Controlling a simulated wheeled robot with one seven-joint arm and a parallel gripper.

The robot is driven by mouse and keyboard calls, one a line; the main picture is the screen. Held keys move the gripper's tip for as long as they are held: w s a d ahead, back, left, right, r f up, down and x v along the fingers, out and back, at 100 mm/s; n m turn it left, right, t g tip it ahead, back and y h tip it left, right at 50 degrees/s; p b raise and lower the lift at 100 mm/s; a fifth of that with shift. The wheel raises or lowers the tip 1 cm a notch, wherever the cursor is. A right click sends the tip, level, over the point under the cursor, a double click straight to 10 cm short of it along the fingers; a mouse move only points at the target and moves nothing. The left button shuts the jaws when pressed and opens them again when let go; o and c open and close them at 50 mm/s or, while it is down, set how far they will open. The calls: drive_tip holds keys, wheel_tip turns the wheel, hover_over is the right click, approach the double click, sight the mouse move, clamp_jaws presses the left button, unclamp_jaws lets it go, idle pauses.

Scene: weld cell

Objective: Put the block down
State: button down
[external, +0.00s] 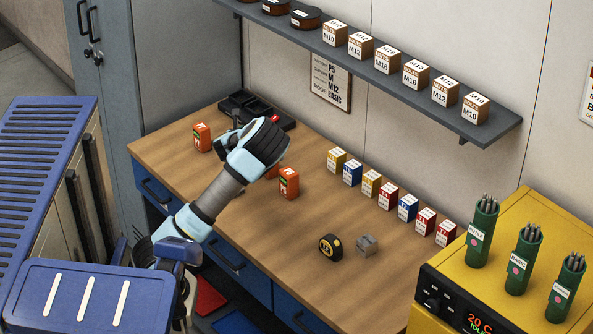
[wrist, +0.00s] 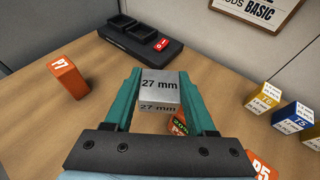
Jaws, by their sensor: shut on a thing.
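The block (wrist: 158,87) is a grey metal cube marked "27 mm". In the wrist view it sits between the teal fingers of my gripper (wrist: 160,75), which is shut on it. Below and behind the block, an orange box (wrist: 179,126) on the wooden bench shows partly between the fingers. The gap between block and bench cannot be told.
On the bench (external: 300,240), orange boxes stand left (external: 202,137) and right (external: 289,183) of my wrist. A black two-tray unit (wrist: 140,42) is behind. Coloured boxes form a row at right. A tape measure (external: 330,247) and grey object (external: 367,245) lie in front.

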drive_tip(key=s+d+r+n+y+p, duration=0.1)
drive_tip(key=s+d+r+n+y, duration=0.2)
drive_tip(key=s, duration=0.7)
drive_tip(key=s+d+r+n+y+p, duration=0.2)
drive_tip(key=s+r+n+y, duration=0.25)
drive_tip(key=s, duration=0.45)
drive_tip(key=m, duration=0.1)
hover_over(259, 211)
drive_tip(key=shift+g, duration=0.4)
wheel_tip(259, 211, down, 17)
drive_tip(key=shift+r+p, duration=0.1)
drive_tip(key=shift+p, duration=0.2)
drive_tip(key=shift+f+p, duration=0.4)
drive_tip(key=shift+f, duration=1.75)
drive_tip(key=shift+f, duration=0.15)
drive_tip(key=shift+c, duration=1.1)
unclamp_jaws()
